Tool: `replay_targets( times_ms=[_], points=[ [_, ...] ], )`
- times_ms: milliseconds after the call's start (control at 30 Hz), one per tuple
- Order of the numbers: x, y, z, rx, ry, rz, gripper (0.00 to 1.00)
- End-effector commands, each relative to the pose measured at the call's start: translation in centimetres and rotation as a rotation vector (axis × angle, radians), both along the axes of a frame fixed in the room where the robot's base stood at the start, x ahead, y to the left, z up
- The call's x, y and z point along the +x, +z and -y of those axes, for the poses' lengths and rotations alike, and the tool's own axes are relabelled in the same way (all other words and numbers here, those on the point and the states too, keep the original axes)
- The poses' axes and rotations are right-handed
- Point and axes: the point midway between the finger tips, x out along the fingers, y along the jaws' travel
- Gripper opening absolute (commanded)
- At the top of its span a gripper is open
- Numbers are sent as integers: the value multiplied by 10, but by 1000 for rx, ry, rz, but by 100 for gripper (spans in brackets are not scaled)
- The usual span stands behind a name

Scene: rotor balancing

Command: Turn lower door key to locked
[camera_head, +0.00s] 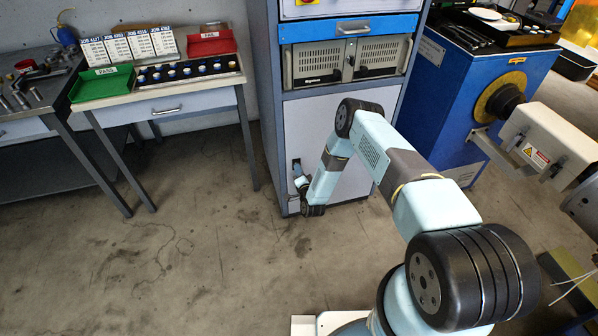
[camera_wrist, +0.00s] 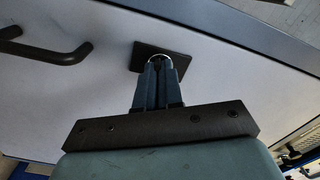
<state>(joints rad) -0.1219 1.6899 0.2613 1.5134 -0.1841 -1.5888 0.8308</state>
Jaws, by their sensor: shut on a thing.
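The lower door (camera_head: 308,125) is the pale panel at the bottom of the blue-grey cabinet; its pale face also fills much of the wrist view (camera_wrist: 100,85). A dark square lock plate (camera_wrist: 178,62) sits on it with a round metal lock collar (camera_wrist: 163,57). My gripper (camera_wrist: 161,66) is right at the collar, its two fingers close together and shut on the key. The fingers hide most of the key, so I cannot tell its turn angle. In the head view my gripper (camera_head: 297,172) is small at the door's lower left, partly hidden by my arm.
A black bar handle (camera_wrist: 55,52) stands out from the door, left of the lock plate in the wrist view. A bench with green and red trays (camera_head: 105,85) stands left of the cabinet. A blue machine (camera_head: 450,100) stands right. The floor in front is clear.

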Motion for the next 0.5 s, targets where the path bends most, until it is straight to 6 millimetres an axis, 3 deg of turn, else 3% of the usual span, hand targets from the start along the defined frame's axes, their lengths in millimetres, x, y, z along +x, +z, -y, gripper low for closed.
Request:
replay_targets(
  times_ms=[500],
  points=[
    [-2, -4, 1, -476, 1, 128, 0]
  ],
)
